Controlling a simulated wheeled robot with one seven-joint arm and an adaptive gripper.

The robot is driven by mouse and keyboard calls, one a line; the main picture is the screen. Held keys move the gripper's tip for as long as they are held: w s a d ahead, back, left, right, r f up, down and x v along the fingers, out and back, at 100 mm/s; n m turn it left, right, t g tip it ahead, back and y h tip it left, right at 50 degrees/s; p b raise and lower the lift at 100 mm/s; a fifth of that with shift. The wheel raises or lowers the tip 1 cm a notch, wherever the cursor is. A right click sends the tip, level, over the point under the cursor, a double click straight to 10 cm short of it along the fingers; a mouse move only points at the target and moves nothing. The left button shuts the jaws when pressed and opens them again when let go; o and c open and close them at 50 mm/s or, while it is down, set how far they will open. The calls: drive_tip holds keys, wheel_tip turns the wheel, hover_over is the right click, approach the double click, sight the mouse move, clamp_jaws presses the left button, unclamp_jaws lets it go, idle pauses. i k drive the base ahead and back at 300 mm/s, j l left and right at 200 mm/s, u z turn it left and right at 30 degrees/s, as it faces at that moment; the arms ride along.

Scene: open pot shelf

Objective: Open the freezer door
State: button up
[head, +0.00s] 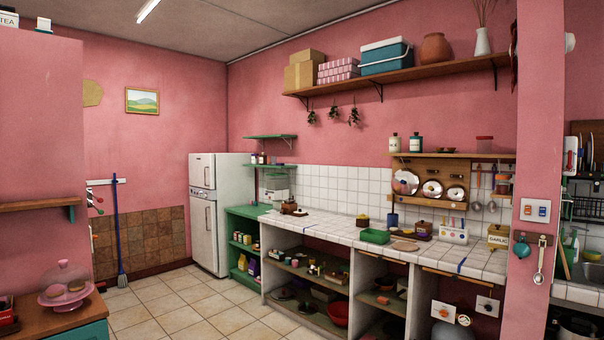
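A white two-door fridge (222,212) stands upright against the pink back wall, left of the counter, in the head view. Its smaller upper door, the freezer door (202,171), looks shut. The taller lower door (204,230) below it also looks shut. A handle on the freezer door is too small to make out clearly. My gripper and arm are not in view.
The tiled floor (160,304) before the fridge is clear. A green shelf unit (247,226) and a white-tiled counter (345,232) stand to its right. A blue broom (116,230) leans at the left wall. A wooden cabinet (92,314) stands front left.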

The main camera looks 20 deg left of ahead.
sight(201, 166)
drive_tip(key=u, duration=1.45)
drive_tip(key=i, duration=6.25)
drive_tip(key=i+j, duration=0.1)
drive_tip(key=i, duration=0.35)
drive_tip(key=i+j, duration=0.1)
drive_tip(key=i, duration=0.4)
drive_tip(key=i+j+z, duration=0.1)
drive_tip(key=i, duration=0.35)
drive_tip(key=i+j, duration=0.15)
drive_tip(key=i, duration=0.3)
drive_tip(key=i+z, duration=0.25)
